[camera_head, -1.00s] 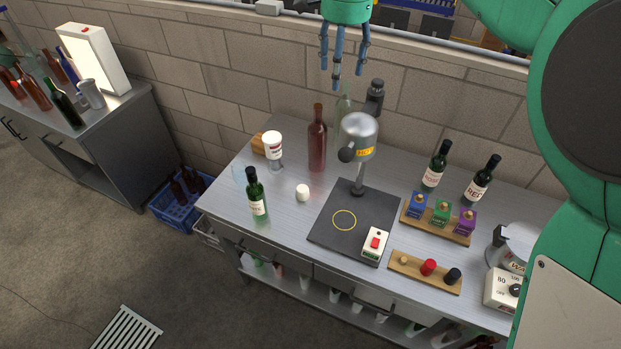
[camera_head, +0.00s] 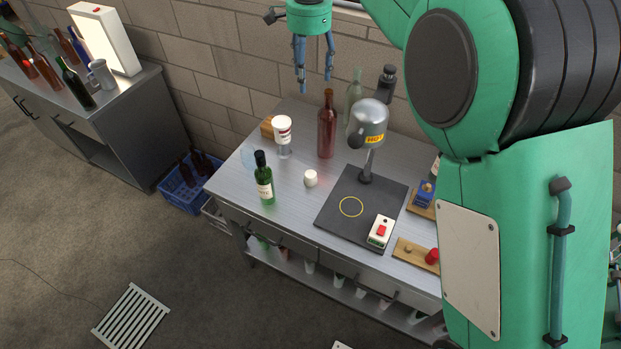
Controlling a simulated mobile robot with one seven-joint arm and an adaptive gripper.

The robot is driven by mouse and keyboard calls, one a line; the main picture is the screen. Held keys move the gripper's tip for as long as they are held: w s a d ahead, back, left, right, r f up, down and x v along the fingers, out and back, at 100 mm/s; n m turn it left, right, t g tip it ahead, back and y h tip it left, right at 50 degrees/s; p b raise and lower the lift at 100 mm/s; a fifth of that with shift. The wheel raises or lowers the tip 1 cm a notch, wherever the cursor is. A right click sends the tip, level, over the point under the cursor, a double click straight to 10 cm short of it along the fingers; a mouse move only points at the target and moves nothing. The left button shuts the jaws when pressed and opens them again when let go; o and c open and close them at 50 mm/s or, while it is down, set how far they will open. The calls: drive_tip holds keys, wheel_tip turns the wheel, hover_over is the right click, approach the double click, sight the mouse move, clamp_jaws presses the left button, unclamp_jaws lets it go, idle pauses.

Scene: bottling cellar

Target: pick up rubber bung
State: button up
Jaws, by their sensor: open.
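A small white stopper-like piece (camera_head: 310,178), which looks like the rubber bung, stands on the metal workbench (camera_head: 235,192) between the green bottle and the dark mat. My gripper (camera_head: 313,80) is open and empty, fingers pointing down. It hangs high in front of the brick wall, well above and apart from the white piece. A wooden strip (camera_head: 408,256) at the bench front holds a small tan piece (camera_head: 408,248) and a red stopper (camera_head: 432,256). My arm hides the strip's right end.
A green bottle (camera_head: 264,180), a white-topped jar (camera_head: 283,138), a red-brown bottle (camera_head: 327,127) and a clear bottle (camera_head: 353,98) stand around the white piece. A grey capping head (camera_head: 368,120) rises over the dark mat (camera_head: 340,228). A switch box (camera_head: 380,231) sits on the mat.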

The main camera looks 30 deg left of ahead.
hover_over(311, 174)
wheel_tip(311, 174, down, 29)
drive_tip(key=shift+a, duration=0.3)
drive_tip(key=shift+r, duration=0.1)
drive_tip(key=shift+f+b, duration=0.4)
drive_tip(key=shift+f, duration=3.9)
drive_tip(key=shift+d+f+b, duration=0.2)
drive_tip(key=shift+f+b, duration=0.2)
drive_tip(key=shift+f, duration=2.2)
drive_tip(key=c, duration=1.3)
